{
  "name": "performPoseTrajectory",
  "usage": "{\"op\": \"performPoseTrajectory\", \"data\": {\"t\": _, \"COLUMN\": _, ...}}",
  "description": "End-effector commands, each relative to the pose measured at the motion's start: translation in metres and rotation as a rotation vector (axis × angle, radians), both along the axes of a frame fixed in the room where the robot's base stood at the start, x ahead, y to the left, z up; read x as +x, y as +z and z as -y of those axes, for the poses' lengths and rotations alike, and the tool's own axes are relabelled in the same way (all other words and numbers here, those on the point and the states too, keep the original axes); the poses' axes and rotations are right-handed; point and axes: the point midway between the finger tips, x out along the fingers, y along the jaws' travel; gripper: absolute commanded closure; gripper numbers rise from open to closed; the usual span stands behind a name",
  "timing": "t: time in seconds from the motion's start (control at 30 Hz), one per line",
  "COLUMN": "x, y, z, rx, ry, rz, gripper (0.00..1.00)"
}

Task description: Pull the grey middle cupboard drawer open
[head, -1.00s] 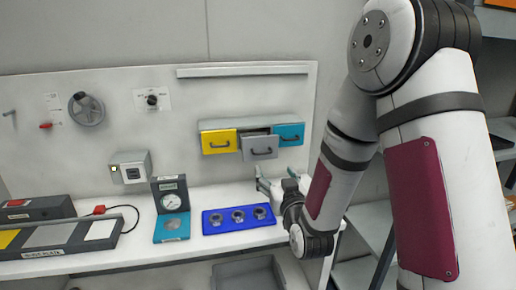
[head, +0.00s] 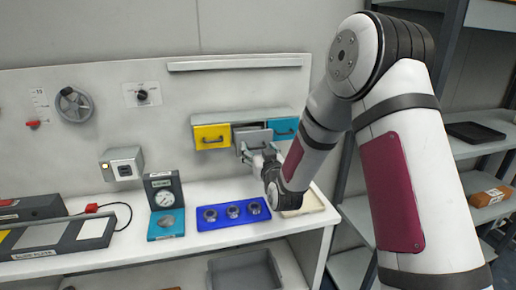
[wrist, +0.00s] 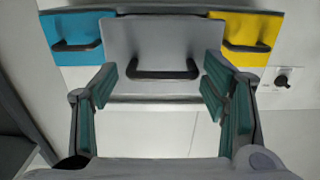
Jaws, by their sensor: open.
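The grey middle drawer (head: 253,135) sits between the yellow drawer (head: 212,137) and the teal drawer (head: 283,129) in the wall cupboard. Its front stands out past its neighbours, with a dark gap above it, so it is partly open. In the wrist view the grey front (wrist: 160,40) fills the upper middle, with its dark bar handle (wrist: 164,71) below centre. My gripper (wrist: 158,85) is open and empty, with its green-padded fingers either side of the handle. I cannot tell whether they touch it. In the head view my gripper (head: 254,151) is at the drawer, hiding its lower part.
On the bench below are a blue tray (head: 203,225) with metal parts, a dial gauge stand (head: 165,205) and a pale tray (head: 315,203). A grey bin (head: 245,267) is under the bench. Shelving (head: 480,150) stands at the right.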

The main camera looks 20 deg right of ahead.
Motion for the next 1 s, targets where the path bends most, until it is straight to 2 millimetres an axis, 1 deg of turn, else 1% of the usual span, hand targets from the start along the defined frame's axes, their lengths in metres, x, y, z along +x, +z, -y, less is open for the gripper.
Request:
{"op": "performPoseTrajectory", "data": {"t": 0.03, "x": 0.005, "y": 0.000, "z": 0.000, "rx": 0.000, "ry": 0.000, "rz": 0.001, "gripper": 0.33}}
{"op": "performPoseTrajectory", "data": {"t": 0.17, "x": 0.011, "y": 0.000, "z": 0.000, "rx": 0.000, "ry": 0.000, "rz": 0.000, "gripper": 0.33}}
{"op": "performPoseTrajectory", "data": {"t": 0.43, "x": 0.012, "y": 0.000, "z": 0.000, "rx": 0.000, "ry": 0.000, "rz": 0.000, "gripper": 0.33}}
{"op": "performPoseTrajectory", "data": {"t": 0.47, "x": 0.012, "y": 0.000, "z": 0.000, "rx": 0.000, "ry": 0.000, "rz": 0.000, "gripper": 0.35}}
{"op": "performPoseTrajectory", "data": {"t": 0.5, "x": 0.012, "y": 0.000, "z": 0.000, "rx": 0.000, "ry": 0.000, "rz": 0.000, "gripper": 0.44}}
{"op": "performPoseTrajectory", "data": {"t": 0.57, "x": 0.012, "y": 0.000, "z": 0.000, "rx": 0.000, "ry": 0.000, "rz": 0.000, "gripper": 0.57}}
{"op": "performPoseTrajectory", "data": {"t": 0.6, "x": 0.012, "y": 0.000, "z": 0.000, "rx": 0.000, "ry": 0.000, "rz": 0.000, "gripper": 0.67}}
{"op": "performPoseTrajectory", "data": {"t": 0.67, "x": 0.012, "y": 0.000, "z": 0.000, "rx": 0.001, "ry": 0.000, "rz": 0.000, "gripper": 0.80}}
{"op": "performPoseTrajectory", "data": {"t": 0.7, "x": 0.012, "y": 0.000, "z": 0.000, "rx": 0.001, "ry": 0.000, "rz": 0.000, "gripper": 0.89}}
{"op": "performPoseTrajectory", "data": {"t": 0.73, "x": 0.012, "y": 0.000, "z": 0.000, "rx": 0.001, "ry": -0.001, "rz": 0.001, "gripper": 0.94}}
{"op": "performPoseTrajectory", "data": {"t": 0.83, "x": 0.014, "y": 0.000, "z": 0.000, "rx": 0.001, "ry": -0.001, "rz": 0.002, "gripper": 0.94}}
{"op": "performPoseTrajectory", "data": {"t": 1.0, "x": 0.024, "y": 0.000, "z": 0.000, "rx": 0.002, "ry": 0.000, "rz": 0.004, "gripper": 0.94}}
